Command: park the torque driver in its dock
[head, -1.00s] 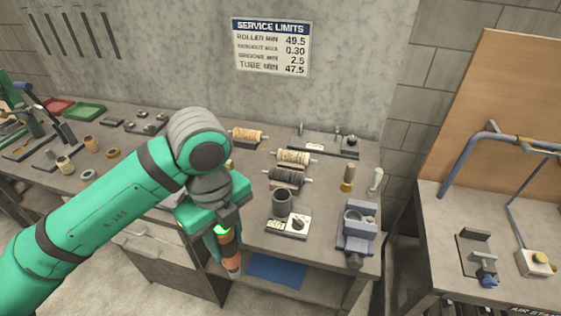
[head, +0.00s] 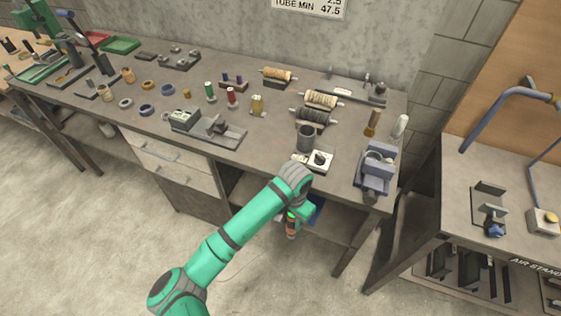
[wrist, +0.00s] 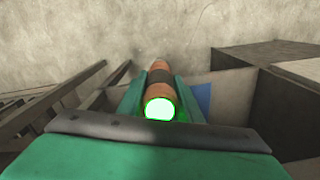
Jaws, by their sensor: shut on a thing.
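My gripper (head: 298,214) is low in front of the long workbench, at the lower middle of the head view. It is shut on an orange-brown cylinder with a dark band and a green-lit end, which appears to be the torque driver (head: 292,229). In the wrist view the driver (wrist: 159,78) sits between the two green fingers, its lit end towards the camera. A dark upright bracket with a blue part (head: 488,207) stands on the right-hand bench. I cannot tell for certain whether it is the dock.
The long workbench (head: 262,150) carries rollers, a dark cup (head: 305,138), a white dial box (head: 319,161) and a grey vise (head: 376,170). The right-hand bench (head: 457,185), labelled AIR STAND, has a blue bent tube (head: 490,110) and a yellow-buttoned box (head: 543,221). Open floor lies in front.

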